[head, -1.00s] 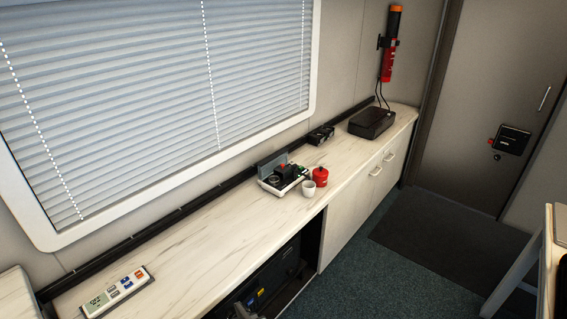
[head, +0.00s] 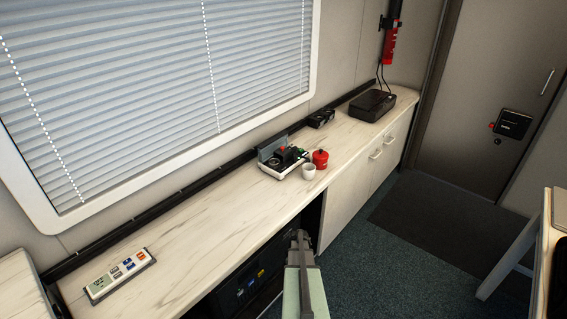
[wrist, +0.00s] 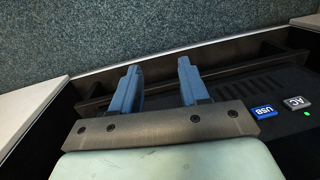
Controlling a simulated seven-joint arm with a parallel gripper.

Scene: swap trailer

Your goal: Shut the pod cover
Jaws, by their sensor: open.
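A small white-based machine (head: 287,170) with black parts and a red spot stands on the counter. A grey plate (head: 272,147) stands raised at its back and looks like an open cover, though the detail is too small to be sure. My gripper (head: 299,236) is in front of the counter, lower than and well apart from the machine. In the wrist view its two blue fingers (wrist: 160,88) are spread with nothing between them. The machine is not in the wrist view.
A white cup (head: 309,171) and a red canister (head: 320,158) stand close right of the machine. A black power unit (wrist: 238,92) with USB and AC buttons sits below the counter near my gripper. A remote-like panel (head: 120,275) lies at left; bare counter (head: 200,225) lies between.

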